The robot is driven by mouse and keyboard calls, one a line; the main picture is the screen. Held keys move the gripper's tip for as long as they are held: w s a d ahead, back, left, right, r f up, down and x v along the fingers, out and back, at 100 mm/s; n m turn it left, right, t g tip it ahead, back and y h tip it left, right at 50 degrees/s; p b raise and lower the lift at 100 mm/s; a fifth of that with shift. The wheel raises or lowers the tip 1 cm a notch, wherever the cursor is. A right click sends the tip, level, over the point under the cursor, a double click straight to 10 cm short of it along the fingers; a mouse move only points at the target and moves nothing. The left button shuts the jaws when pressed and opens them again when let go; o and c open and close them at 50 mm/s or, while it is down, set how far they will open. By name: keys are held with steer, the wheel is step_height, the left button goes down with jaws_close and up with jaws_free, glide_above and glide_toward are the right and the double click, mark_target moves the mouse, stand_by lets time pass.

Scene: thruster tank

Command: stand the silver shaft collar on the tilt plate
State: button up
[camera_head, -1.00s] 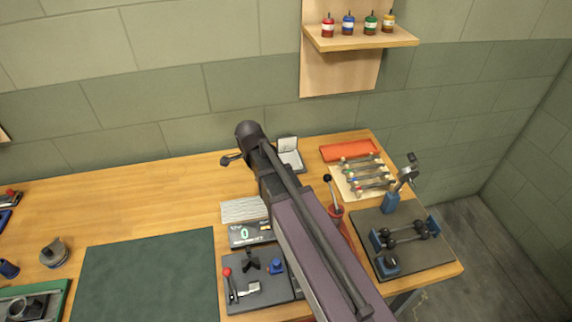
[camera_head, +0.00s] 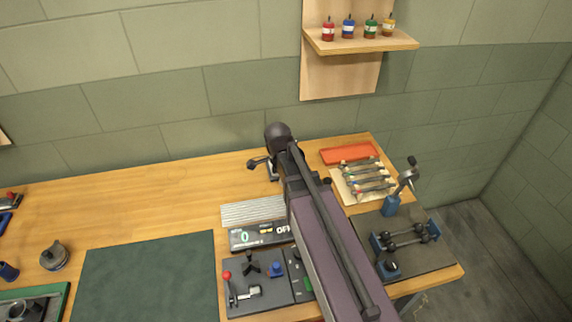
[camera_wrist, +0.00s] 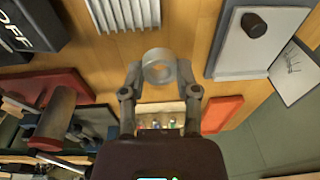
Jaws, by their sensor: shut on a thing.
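The silver shaft collar (camera_wrist: 159,66) is a short, wide ring held between the fingertips of my gripper (camera_wrist: 160,72) in the wrist view. In the head view my arm hides the collar and most of this plate; my wrist is over the back of the bench.
A ribbed silver plate (camera_head: 253,211) lies behind a display box (camera_head: 258,235). An orange tray (camera_head: 348,153) and a board of coloured-end rods (camera_head: 365,180) are to the right. A red-handled lever fixture (camera_head: 240,285) stands in front.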

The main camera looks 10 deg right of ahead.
steer(key=shift+s+d, duration=0.2)
steer(key=shift+d, duration=0.3)
steer(key=shift+s+d, duration=0.15)
steer(key=shift+d, duration=0.3)
steer(key=w, duration=0.5)
steer(key=w+f+b, duration=0.1)
steer(key=w, duration=0.8)
steer(key=shift+w+f, duration=0.2)
steer(key=shift+w, duration=0.2)
steer(key=shift+w, duration=0.4)
steer(key=shift+w+f+b, duration=0.2)
steer(key=shift+w+b, duration=0.15)
steer(key=shift+b, duration=0.1)
steer(key=shift+s+f+b, duration=0.15)
steer(key=shift+f+b, duration=1.45)
steer(key=shift+f, duration=0.2)
